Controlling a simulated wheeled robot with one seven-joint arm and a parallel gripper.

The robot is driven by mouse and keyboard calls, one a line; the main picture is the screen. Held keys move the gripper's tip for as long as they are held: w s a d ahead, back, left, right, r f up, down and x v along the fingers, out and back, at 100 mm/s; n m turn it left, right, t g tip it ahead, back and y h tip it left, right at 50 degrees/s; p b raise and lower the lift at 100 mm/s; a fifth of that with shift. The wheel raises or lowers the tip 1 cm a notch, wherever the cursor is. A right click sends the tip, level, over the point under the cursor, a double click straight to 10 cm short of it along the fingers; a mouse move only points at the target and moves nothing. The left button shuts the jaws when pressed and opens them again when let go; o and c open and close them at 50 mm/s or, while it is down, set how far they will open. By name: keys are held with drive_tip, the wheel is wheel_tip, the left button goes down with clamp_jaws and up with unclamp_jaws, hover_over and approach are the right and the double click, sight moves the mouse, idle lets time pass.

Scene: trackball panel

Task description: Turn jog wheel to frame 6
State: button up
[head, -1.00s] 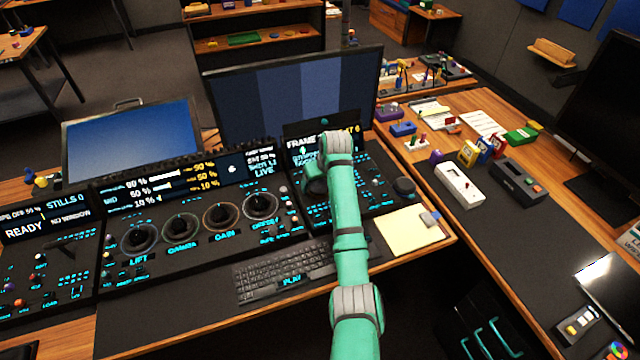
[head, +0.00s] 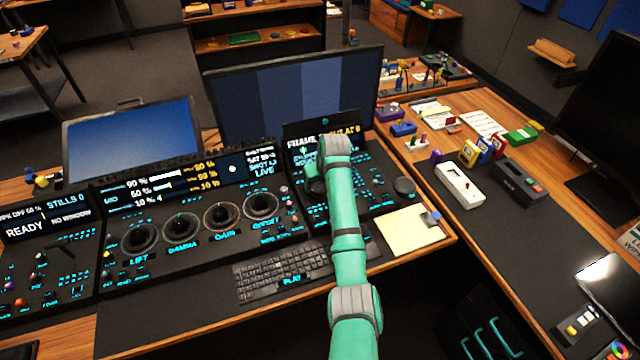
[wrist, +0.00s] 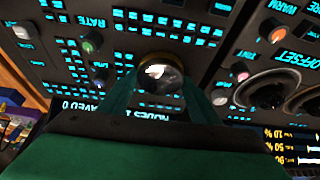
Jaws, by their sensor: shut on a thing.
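The panel (head: 375,205) stands at the right end of the console with lit cyan labels and small knobs. In the wrist view, the two green fingers of my gripper (wrist: 158,95) are shut on a round, shiny dark knob (wrist: 160,73), apparently the jog wheel, one finger on each side. In the head view, a dark round part (head: 316,186) shows just left of my arm, whose links hide much of the panel and the grip. A display (head: 320,140) at the panel's top has white and yellow frame text, partly covered by my arm; its number is not clearly readable.
A keyboard (head: 283,272) and a yellow notepad (head: 412,230) lie in front. A monitor (head: 297,95) stands behind.

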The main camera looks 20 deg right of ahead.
drive_tip(key=m+h, duration=0.1)
drive_tip(key=m, duration=0.1)
drive_tip(key=m+h, duration=0.1)
drive_tip(key=m, duration=0.2)
drive_tip(key=shift+a+g, duration=0.2)
drive_tip(key=shift+g, duration=0.1)
drive_tip(key=m+h, duration=0.1)
drive_tip(key=m, duration=0.2)
drive_tip(key=m+g, duration=0.1)
drive_tip(key=m, duration=0.2)
drive_tip(key=shift+w+a+h, duration=0.1)
drive_tip(key=shift+a+h, duration=0.05)
drive_tip(key=shift+h, duration=0.25)
drive_tip(key=m+g, duration=0.1)
drive_tip(key=m, duration=0.2)
drive_tip(key=m+g, duration=0.1)
drive_tip(key=m, duration=0.2)
drive_tip(key=shift+w+h, duration=0.15)
drive_tip(key=shift+h, duration=0.25)
drive_tip(key=m+g, duration=0.1)
drive_tip(key=m, duration=0.1)
drive_tip(key=m+g, duration=0.1)
drive_tip(key=m, duration=0.2)
drive_tip(key=shift+w+g, duration=0.1)
drive_tip(key=shift+g, duration=0.2)
drive_tip(key=shift+m, duration=0.7)
drive_tip(key=o, duration=1)
drive_tip(key=shift+o, duration=0.2)
drive_tip(key=shift+r, duration=0.1)
